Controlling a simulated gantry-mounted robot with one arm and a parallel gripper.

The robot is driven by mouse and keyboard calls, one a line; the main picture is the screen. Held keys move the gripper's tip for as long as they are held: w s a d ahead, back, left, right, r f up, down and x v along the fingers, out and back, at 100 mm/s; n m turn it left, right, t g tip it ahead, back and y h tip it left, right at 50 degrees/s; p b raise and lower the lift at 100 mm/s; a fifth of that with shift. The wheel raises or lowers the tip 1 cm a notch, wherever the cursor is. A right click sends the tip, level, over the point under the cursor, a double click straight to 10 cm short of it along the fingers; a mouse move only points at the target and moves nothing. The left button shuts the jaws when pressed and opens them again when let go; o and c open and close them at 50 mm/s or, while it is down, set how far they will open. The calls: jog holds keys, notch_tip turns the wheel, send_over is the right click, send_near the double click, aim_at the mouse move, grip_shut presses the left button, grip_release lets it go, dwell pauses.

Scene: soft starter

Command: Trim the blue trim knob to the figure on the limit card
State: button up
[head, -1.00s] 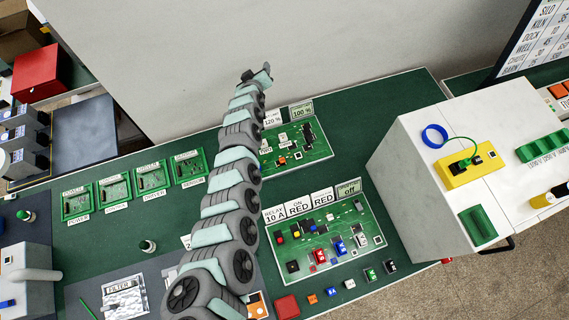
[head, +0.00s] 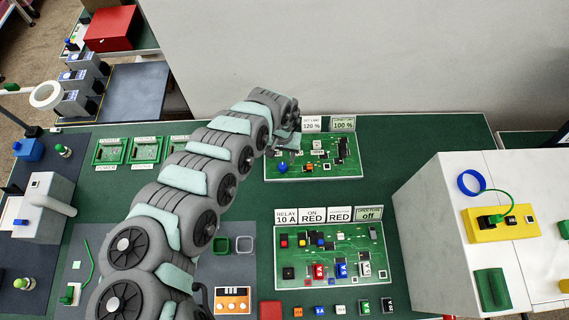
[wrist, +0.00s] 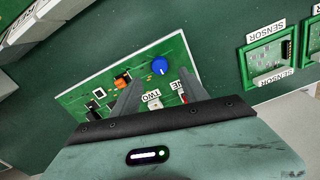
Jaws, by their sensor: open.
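The blue trim knob (head: 283,167) stands at the left end of the upper green circuit board (head: 340,170). It shows as a round blue knob with a pale pointer mark in the wrist view (wrist: 160,66). The limit card (head: 312,124) behind that board appears to read 120 %. The display (head: 343,124) beside it reads 100 %. My gripper (wrist: 157,85) is open and empty. In the wrist view its two fingers reach over the board, with the knob ahead between them and apart from both. In the head view my arm partly hides the gripper.
A lower board (head: 330,255) with coloured parts stands nearer, with cards behind it. Loose blocks (head: 340,309) lie along the front edge. A white cabinet (head: 450,235) stands at the right. Small framed boards (head: 147,150) lie left of my arm.

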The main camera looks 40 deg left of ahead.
aim_at(283, 165)
notch_tip(283, 165, down, 6)
jog(key=shift+w+f, duration=0.15)
jog(key=shift+f, duration=0.1)
jog(key=shift+f+b, duration=0.3)
jog(key=shift+f, duration=0.2)
jog(key=shift+c, duration=0.3)
grip_shut()
